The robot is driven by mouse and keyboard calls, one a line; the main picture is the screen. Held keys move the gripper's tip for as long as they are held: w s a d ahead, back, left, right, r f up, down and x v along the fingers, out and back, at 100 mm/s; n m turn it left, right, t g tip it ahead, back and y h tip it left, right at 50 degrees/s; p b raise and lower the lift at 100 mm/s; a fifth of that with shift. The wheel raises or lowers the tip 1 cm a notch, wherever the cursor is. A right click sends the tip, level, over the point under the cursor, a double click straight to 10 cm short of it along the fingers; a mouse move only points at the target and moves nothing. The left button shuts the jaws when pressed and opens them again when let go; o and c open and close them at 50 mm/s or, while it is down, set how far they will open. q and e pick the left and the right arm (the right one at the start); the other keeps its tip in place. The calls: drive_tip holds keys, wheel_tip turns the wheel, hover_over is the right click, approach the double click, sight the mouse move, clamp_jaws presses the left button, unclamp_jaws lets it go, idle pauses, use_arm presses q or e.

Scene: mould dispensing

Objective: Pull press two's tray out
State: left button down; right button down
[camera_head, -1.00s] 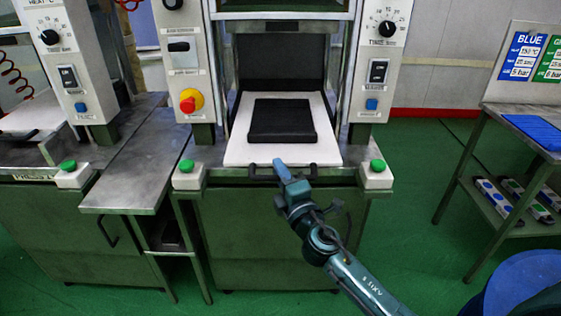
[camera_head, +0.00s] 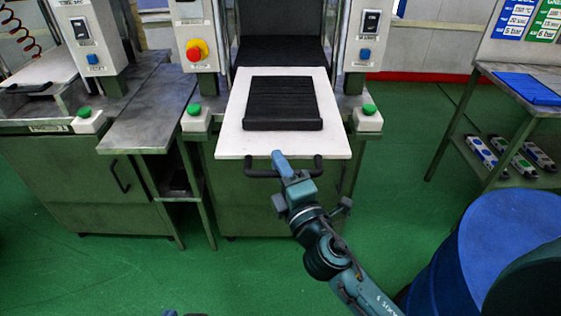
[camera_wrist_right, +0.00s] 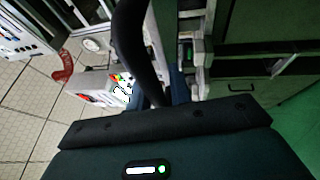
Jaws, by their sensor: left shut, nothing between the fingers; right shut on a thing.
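Press two's tray (camera_head: 232,140) is a white plate with a black handle (camera_head: 262,172) on its front edge. It sticks out of the press, past the green buttons, with a black square mould (camera_head: 283,103) lying on it. My right gripper (camera_head: 284,163) is shut on the handle near its middle. In the right wrist view the dark handle (camera_wrist_right: 135,45) runs between the fingers, which are mostly hidden. Only a small tip of my left gripper (camera_head: 171,313) shows at the bottom edge; it is shut and empty, away from the tray.
Press two (camera_head: 200,90) stands around the tray's back, with green buttons on both sides. A metal side table (camera_head: 150,115) and another press are at left. A blue drum (camera_head: 505,250) stands at lower right, below a table with a blue mould (camera_head: 528,88). Green floor in front is clear.

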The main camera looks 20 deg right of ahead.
use_arm(q)
drive_tip(key=shift+w+r, duration=0.1)
drive_tip(key=shift+r, duration=0.15)
use_arm(e)
drive_tip(key=shift+s+r, duration=0.1)
drive_tip(key=shift+r, duration=0.35)
drive_tip(key=c, duration=1.5)
unclamp_jaws()
use_arm(q)
drive_tip(key=shift+f, duration=0.2)
use_arm(e)
drive_tip(key=shift+o, duration=0.5)
drive_tip(key=shift+s+f, duration=0.1)
drive_tip(key=shift+f, duration=0.05)
